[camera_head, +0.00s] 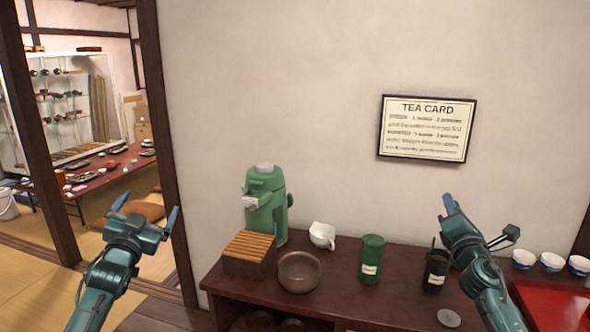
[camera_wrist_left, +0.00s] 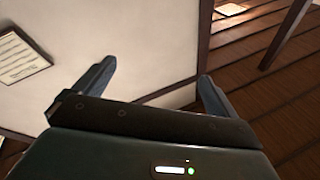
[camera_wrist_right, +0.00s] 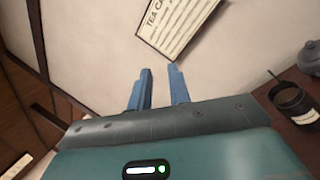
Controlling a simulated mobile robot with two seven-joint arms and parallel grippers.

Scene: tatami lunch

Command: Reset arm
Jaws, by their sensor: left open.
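My left gripper (camera_head: 147,207) is raised in front of the doorway in the head view. Its blue fingers stand wide apart and empty; they also show in the left wrist view (camera_wrist_left: 155,82). My right gripper (camera_head: 451,205) is raised over the right part of the dark counter, in front of the wall. In the right wrist view (camera_wrist_right: 159,84) its two fingers are close together, with a narrow gap and nothing between them. Whether it counts as open or shut is unclear. Both grippers are apart from all objects.
The dark counter (camera_head: 385,314) holds a green dispenser (camera_head: 266,205), slatted box (camera_head: 249,252), brown bowl (camera_head: 299,272), white pitcher (camera_head: 322,236), green canister (camera_head: 371,260), dark canister (camera_head: 435,272) and several cups (camera_head: 551,261). A red tray (camera_head: 556,310) is at right. The tea card (camera_head: 426,128) hangs above.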

